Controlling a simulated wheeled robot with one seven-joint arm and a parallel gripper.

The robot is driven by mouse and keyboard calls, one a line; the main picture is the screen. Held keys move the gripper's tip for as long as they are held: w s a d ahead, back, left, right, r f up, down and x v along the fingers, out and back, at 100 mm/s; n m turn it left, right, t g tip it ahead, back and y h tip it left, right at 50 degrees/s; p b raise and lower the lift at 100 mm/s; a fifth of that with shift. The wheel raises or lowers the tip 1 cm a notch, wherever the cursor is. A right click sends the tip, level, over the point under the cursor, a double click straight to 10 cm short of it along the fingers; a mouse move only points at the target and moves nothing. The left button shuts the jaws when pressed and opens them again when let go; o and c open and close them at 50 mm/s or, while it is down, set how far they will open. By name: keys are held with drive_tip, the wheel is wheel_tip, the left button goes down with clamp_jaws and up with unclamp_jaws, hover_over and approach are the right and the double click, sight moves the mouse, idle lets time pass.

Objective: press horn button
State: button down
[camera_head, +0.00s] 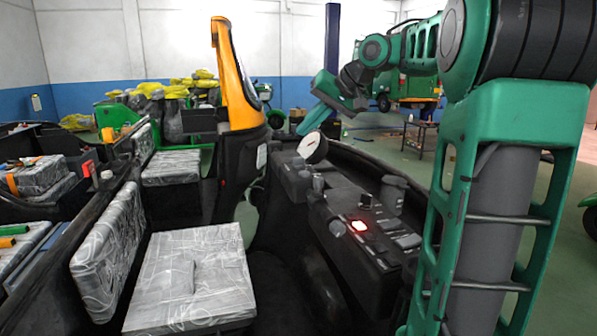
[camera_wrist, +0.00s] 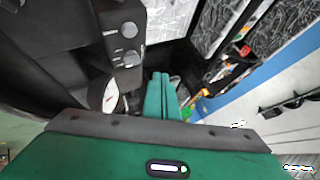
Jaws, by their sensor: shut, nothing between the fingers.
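I cannot tell for sure which control is the horn button. A round white gauge (camera_head: 313,147) stands at the dashboard's far end. My gripper (camera_head: 311,121) is in the air above and beyond the gauge, apart from the dashboard. In the wrist view its green fingers (camera_wrist: 161,97) are together and empty.
Plastic-wrapped seats (camera_head: 195,275) lie left of the dashboard. A yellow and black upright frame (camera_head: 235,85) rises left of my gripper. A low table (camera_head: 422,137) stands on the green floor to the right. My arm fills the right side.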

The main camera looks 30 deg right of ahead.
sight(308, 173)
drive_tip(key=shift+w+d, duration=0.1)
drive_tip(key=shift+d, duration=0.05)
drive_tip(key=shift+d+f, duration=0.1)
drive_tip(key=shift+f, duration=4.3)
drive_tip(key=shift+f, duration=0.15)
drive_tip(key=shift+f, duration=0.25)
